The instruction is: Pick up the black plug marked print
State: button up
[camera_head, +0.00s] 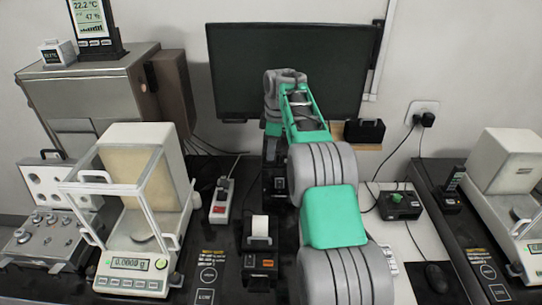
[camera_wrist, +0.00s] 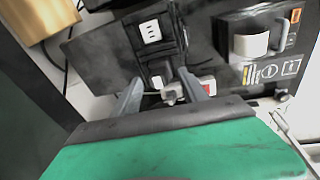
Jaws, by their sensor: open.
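My gripper (camera_wrist: 161,78) is open; its two grey fingers stand apart in the wrist view. A black block with a white marked face (camera_wrist: 150,32) lies just beyond the fingertips, and a smaller black piece with a white patch (camera_wrist: 157,82) shows between them. I cannot read any lettering, so I cannot tell which is the plug marked print. A power strip with a red switch (camera_head: 220,208) lies on the dark table in the head view; its red switch (camera_wrist: 207,87) shows by the right finger. My arm hides the gripper's surroundings in the head view.
The label printer (camera_head: 261,250) stands right of the strip; its paper roll (camera_wrist: 249,46) shows in the wrist view. A balance (camera_head: 137,265) stands left. A monitor (camera_head: 235,75) stands behind my arm. Black plugs sit in a wall socket (camera_head: 422,107). A controller box (camera_head: 400,203) lies right.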

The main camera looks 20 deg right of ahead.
jog(key=shift+w+f, duration=0.15)
jog(key=shift+f, duration=0.5)
grip_shut()
